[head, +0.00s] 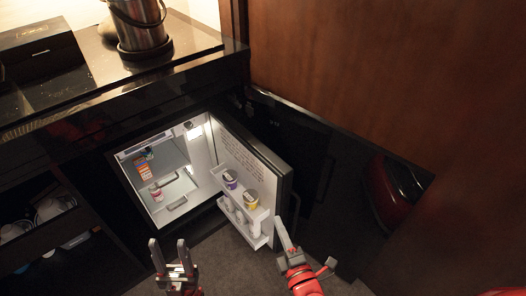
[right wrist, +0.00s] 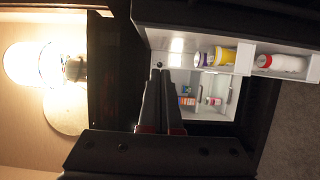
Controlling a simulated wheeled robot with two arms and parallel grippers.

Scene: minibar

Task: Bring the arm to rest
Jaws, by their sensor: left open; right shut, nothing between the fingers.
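My left gripper (head: 168,246) is at the bottom of the head view, in front of the open minibar (head: 152,180). Its two fingers are apart and nothing is between them. My right gripper (head: 280,222) is to the right of it, by the outer edge of the open minibar door (head: 285,180). In the right wrist view its fingers (right wrist: 160,73) are together and empty. I cannot tell whether it touches the door.
An ice bucket (head: 140,27) and a dark box (head: 38,52) stand on the counter.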

